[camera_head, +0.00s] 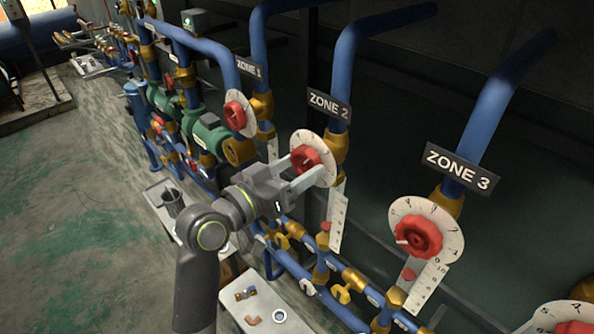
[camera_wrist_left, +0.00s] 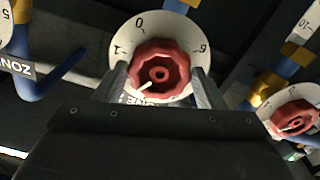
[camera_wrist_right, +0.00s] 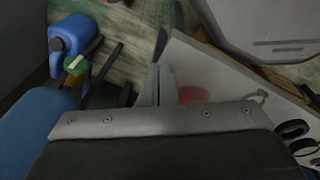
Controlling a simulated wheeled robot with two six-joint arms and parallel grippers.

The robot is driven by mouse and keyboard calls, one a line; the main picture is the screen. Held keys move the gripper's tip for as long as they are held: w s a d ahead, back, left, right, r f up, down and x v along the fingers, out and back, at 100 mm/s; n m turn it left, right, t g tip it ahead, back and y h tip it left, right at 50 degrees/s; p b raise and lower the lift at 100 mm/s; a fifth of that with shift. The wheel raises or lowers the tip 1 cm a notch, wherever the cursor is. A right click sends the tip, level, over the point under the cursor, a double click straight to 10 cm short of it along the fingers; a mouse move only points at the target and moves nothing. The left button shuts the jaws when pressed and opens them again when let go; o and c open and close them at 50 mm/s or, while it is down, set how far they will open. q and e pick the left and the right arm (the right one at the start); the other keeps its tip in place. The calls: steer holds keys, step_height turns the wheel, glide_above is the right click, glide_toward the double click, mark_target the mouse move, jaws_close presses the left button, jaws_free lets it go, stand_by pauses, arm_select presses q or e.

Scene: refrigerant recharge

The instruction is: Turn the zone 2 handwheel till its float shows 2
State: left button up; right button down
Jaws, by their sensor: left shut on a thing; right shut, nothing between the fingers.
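The zone 2 handwheel (camera_head: 305,158) is a red knob on a round white dial (camera_head: 321,147), below the ZONE 2 sign (camera_head: 329,106). My left gripper (camera_head: 308,163) is shut on it, one finger on each side. In the left wrist view the handwheel (camera_wrist_left: 160,68) sits between the fingers, with its white mark pointing to the lower left. The zone 2 scale (camera_head: 338,215) hangs below the dial; its red float (camera_head: 325,226) shows near the scale's lower end, but the figures are too small to read. My right gripper (camera_wrist_right: 158,78) is shut and empty, seen only in its wrist view.
The zone 3 handwheel (camera_head: 418,236) and its scale stand to the right, the zone 1 handwheel (camera_head: 235,113) to the left. Blue pipes with brass fittings run around them. A pale bench (camera_head: 272,302) with small parts lies below. A blue jug (camera_wrist_right: 70,35) stands near my right gripper.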

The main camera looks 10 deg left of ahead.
arm_select(q)
steer(key=shift+f+m+b, duration=0.1)
steer(key=shift+m+b, duration=0.2)
steer(key=shift+b, duration=0.05)
steer(key=shift+m, duration=0.4)
steer(key=shift+b, duration=0.35)
steer(key=o, duration=0.6)
steer(key=shift+m, duration=0.3)
steer(key=o, duration=0.4)
steer(key=shift+a, duration=0.15)
steer(key=shift+c, duration=0.2)
steer(key=shift+s, duration=0.1)
